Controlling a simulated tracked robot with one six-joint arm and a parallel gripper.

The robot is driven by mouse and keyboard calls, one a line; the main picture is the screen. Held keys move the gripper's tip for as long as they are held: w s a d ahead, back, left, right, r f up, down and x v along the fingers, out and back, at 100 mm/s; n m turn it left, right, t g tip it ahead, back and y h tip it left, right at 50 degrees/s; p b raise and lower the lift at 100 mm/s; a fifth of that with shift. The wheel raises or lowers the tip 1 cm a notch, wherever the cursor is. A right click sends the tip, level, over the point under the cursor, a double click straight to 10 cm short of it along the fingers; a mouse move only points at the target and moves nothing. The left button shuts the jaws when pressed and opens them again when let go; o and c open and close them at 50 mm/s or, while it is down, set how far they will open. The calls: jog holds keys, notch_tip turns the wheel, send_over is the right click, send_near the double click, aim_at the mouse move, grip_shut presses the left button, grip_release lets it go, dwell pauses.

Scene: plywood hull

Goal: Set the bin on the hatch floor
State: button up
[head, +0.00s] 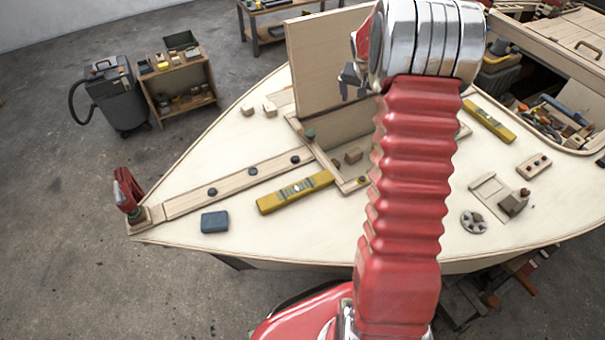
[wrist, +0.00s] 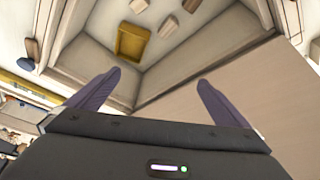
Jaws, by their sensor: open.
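A small yellow bin (wrist: 133,42) lies inside the hatch in the wrist view and appears to rest on the hatch floor (wrist: 165,38). Small wooden blocks (wrist: 167,27) lie near it. In the head view the bin does not show; my arm covers part of the hatch (head: 318,145), and its lid (head: 325,60) stands raised behind. My gripper (wrist: 160,82) is open, with its two dark fingers spread wide and nothing between them. The bin is beyond the fingertips and apart from them. In the head view only part of my gripper (head: 352,78) shows, above the hatch.
A yellow level (head: 295,191) and a blue box (head: 214,222) lie on the deck left of the hatch. A red clamp (head: 127,190) stands at the bow. Another level (head: 488,121) and a round fitting (head: 473,222) lie on the right deck.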

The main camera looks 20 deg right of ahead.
jog(key=s+a+r+n, duration=0.1)
jog(key=s+a+r, duration=0.35)
jog(key=a, duration=0.25)
jog(key=s+a+r+n+t+y, duration=0.1)
jog(key=s+a+r+n, duration=0.15)
jog(key=a+r, duration=0.4)
jog(key=s+a+r+n, duration=0.1)
jog(key=s+a+r, duration=0.35)
jog(key=a, duration=0.25)
jog(key=s+a+n+y, duration=0.1)
jog(key=s+a+n, duration=0.1)
jog(key=s+a, duration=0.5)
jog(key=s+a+r+n+t+y, duration=0.1)
jog(key=s+a+n, duration=0.2)
jog(key=s+a, duration=0.5)
jog(key=shift+s+r+y, duration=0.15)
jog(key=shift+s+y, duration=0.15)
jog(key=shift+s, duration=2.3)
jog(key=shift+a, duration=0.1)
jog(key=shift+c, duration=0.3)
